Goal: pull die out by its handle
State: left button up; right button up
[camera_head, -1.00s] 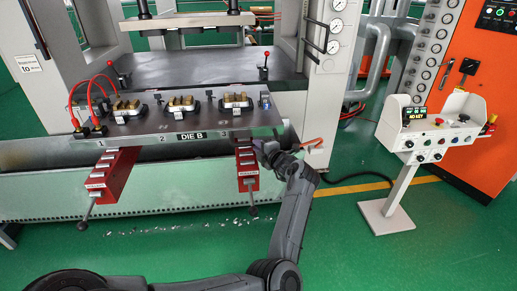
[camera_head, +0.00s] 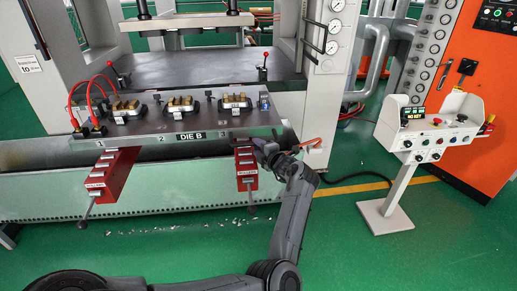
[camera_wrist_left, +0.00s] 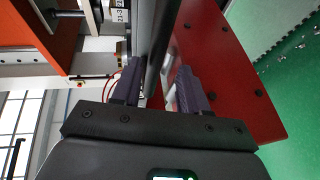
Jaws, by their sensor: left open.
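The die (camera_head: 190,126) is a dark flat plate labelled DIE B. My right gripper is not in view.
The left red rail (camera_head: 112,176) and right red rail (camera_head: 247,172) jut out towards me. The press bed (camera_head: 205,66) lies behind the die. A control pedestal (camera_head: 388,212) stands at the right.

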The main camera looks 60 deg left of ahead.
pick_arm(q)
jog(key=shift+d+r, duration=0.1)
jog(key=d+r+p, duration=0.1)
jog(key=d+r, duration=0.1)
jog(key=d, duration=0.8)
jog(key=shift+d+p, duration=0.25)
jog(key=shift+p, duration=0.15)
jog(key=shift+s+a, duration=0.1)
